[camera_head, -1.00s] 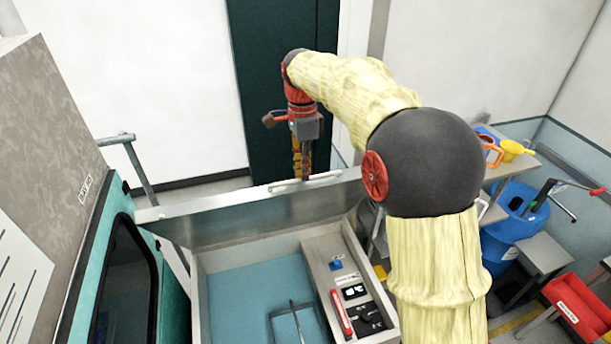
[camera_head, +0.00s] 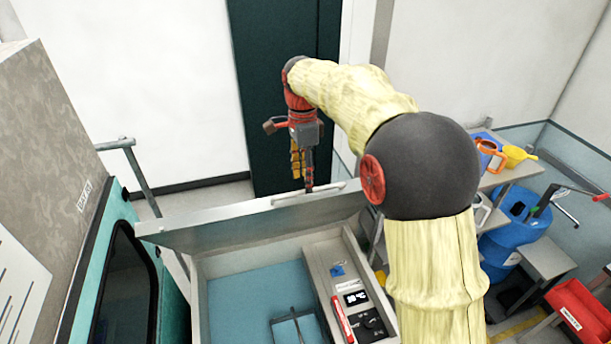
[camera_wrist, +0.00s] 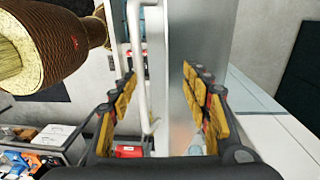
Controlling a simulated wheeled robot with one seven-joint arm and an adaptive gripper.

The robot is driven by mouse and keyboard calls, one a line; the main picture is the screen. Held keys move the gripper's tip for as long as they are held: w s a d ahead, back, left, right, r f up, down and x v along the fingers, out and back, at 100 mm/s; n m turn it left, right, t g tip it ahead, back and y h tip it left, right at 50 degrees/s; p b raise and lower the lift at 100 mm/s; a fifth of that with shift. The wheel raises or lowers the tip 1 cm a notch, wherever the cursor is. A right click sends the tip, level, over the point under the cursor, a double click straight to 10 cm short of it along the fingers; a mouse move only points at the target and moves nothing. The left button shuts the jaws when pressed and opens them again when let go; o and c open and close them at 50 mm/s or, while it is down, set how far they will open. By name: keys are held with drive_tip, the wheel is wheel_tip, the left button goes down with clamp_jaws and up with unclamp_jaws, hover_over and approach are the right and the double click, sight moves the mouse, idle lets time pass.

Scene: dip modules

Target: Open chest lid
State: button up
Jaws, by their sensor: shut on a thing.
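The chest lid (camera_head: 250,222) stands raised at the far side of the chest (camera_head: 200,300), its inner face towards the head camera. A pale bar handle (camera_head: 310,192) runs along the lid's upper edge. My gripper (camera_head: 308,187) points down at this edge by the handle. In the wrist view, my gripper (camera_wrist: 160,105) has its yellow-padded fingers on either side of the lid edge and handle, shut on the lid. The lid panel (camera_wrist: 208,40) and white handle tube (camera_wrist: 138,70) show there. The exact contact points are hidden.
The open chest holds a blue interior and a side panel (camera_head: 350,290) with controls. A teal cabinet (camera_head: 110,240) stands close on the left. A shelf with an orange mug (camera_head: 490,152) and yellow scoop (camera_head: 518,155), a blue bin (camera_head: 510,225) and a red box (camera_head: 580,310) are on the right.

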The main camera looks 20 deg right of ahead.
drive_tip(key=shift+f, duration=0.45)
drive_tip(key=shift+w+r, duration=0.2)
drive_tip(key=shift+r, duration=0.3)
wheel_tip(320, 180, up, 12)
drive_tip(key=shift+w, duration=0.25)
drive_tip(key=shift+f, duration=0.15)
